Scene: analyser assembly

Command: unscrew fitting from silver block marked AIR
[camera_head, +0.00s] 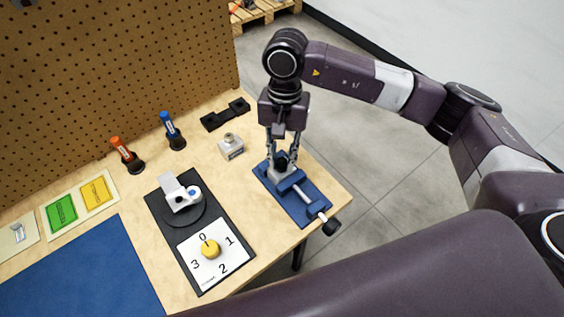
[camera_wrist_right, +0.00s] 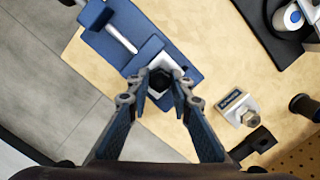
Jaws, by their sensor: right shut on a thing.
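My right gripper (camera_head: 284,155) points down over the blue vise (camera_head: 309,206). A silver block (camera_head: 279,174) sits in the vise jaws. In the right wrist view my right gripper (camera_wrist_right: 163,84) has its fingertips shut on a dark fitting (camera_wrist_right: 164,77) at the top of the silver block (camera_wrist_right: 160,62). The fingers hide part of the fitting, and I cannot read any marking on this block. A second silver block (camera_head: 231,149) with a metal hex fitting stands free on the table; its label is too small to read. My left gripper is not in view.
A black two-part holder (camera_head: 225,114) lies behind the free block. Blue (camera_head: 171,131) and orange (camera_head: 125,155) tools stand in black holders. The vise is near the table's right edge.

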